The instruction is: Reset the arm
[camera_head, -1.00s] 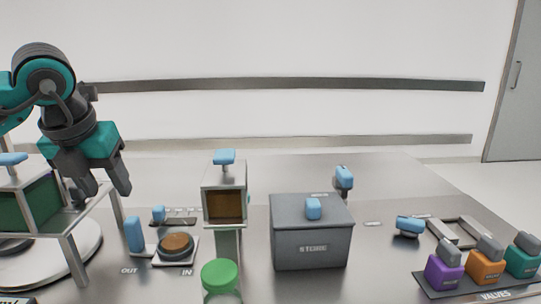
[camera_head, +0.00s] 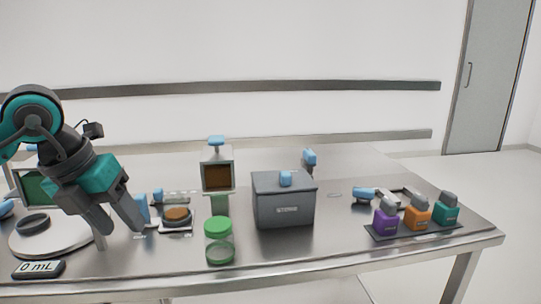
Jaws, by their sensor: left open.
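My left gripper (camera_head: 121,230) comes in from the left in the head view. Its two grey fingers point down and to the right, apart and with nothing between them. It hangs in front of the round white base (camera_head: 50,240) and close to a blue handle (camera_head: 142,208); I cannot tell whether it touches either. My right gripper does not show.
A grey lidded bin (camera_head: 284,204) with a blue knob stands mid-table. A green-capped jar (camera_head: 219,242) is in front, near the edge. Purple, orange and teal valve blocks (camera_head: 417,213) stand at the right. A readout (camera_head: 38,268) shows "0 mL". Bare table (camera_head: 330,225) lies right of the bin.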

